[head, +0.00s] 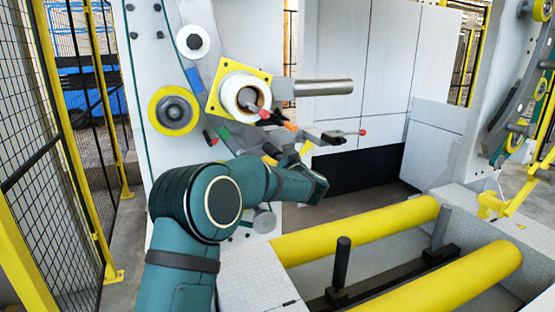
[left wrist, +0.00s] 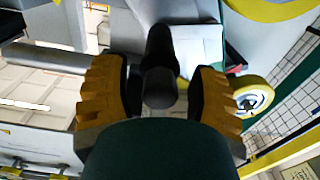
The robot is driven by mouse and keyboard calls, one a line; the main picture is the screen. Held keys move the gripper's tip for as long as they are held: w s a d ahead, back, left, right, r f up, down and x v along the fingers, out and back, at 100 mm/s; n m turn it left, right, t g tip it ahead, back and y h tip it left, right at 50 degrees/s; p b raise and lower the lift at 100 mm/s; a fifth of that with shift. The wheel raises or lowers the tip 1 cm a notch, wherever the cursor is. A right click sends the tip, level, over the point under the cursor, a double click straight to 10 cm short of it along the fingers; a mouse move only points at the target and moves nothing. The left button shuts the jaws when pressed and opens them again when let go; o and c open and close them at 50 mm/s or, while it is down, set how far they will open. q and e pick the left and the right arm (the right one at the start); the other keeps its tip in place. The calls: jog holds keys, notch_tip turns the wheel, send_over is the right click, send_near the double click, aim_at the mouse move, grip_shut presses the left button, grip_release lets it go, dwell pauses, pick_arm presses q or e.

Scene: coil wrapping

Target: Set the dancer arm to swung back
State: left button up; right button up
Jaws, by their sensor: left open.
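My left gripper (head: 288,153) is open in front of the machine's pale front panel, below the steel shaft. In the left wrist view, its two ridged yellow pads (left wrist: 160,100) stand apart on either side of a dark round-ended handle (left wrist: 160,62). I cannot tell whether either pad touches it. The handle seems to belong to the dancer arm, but the arm's full shape and angle are hidden behind my gripper in the head view. A dark lever with a red tip (head: 362,132) shows just right of the gripper. My right gripper is not in view.
A steel shaft (head: 322,88) juts right from a yellow plate (head: 225,73). A yellow-rimmed roller (head: 173,110) sits left of it. Two yellow rollers (head: 355,231) and a black upright post (head: 342,262) stand at lower right. Mesh fencing (head: 70,150) lies left.

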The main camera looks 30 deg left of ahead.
pick_arm(q)
jog(key=shift+x, duration=0.9)
